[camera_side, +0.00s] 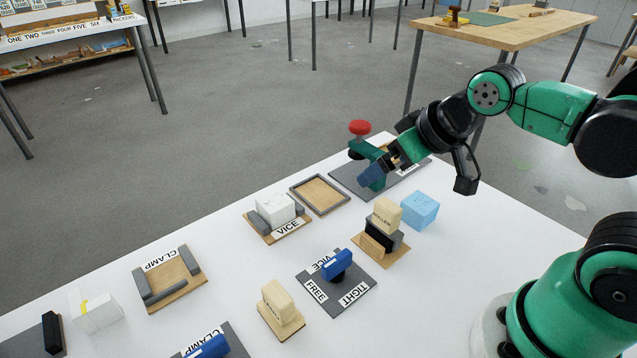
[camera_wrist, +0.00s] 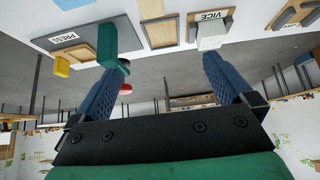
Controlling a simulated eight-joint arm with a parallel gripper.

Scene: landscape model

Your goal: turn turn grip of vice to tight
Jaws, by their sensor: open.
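The vice's turn grip (camera_side: 335,265) is a blue bar on a black hub. It sits on a dark plate (camera_side: 343,297) labelled VICE, FREE and TIGHT. The bar slants from lower left to upper right; I cannot tell which label it is set to. The vice (camera_side: 263,226) stands behind it with a white block (camera_side: 276,208) between its grey jaws; it also shows in the wrist view (camera_wrist: 192,27). My gripper (camera_side: 372,174) has blue fingers and is up at the back right, close to the press and away from the turn grip. In the wrist view, its fingers (camera_wrist: 163,84) are apart and empty.
The green press (camera_side: 372,153) with a red knob (camera_side: 360,127) stands by my gripper. A clamp turn grip (camera_side: 208,347) is at the front.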

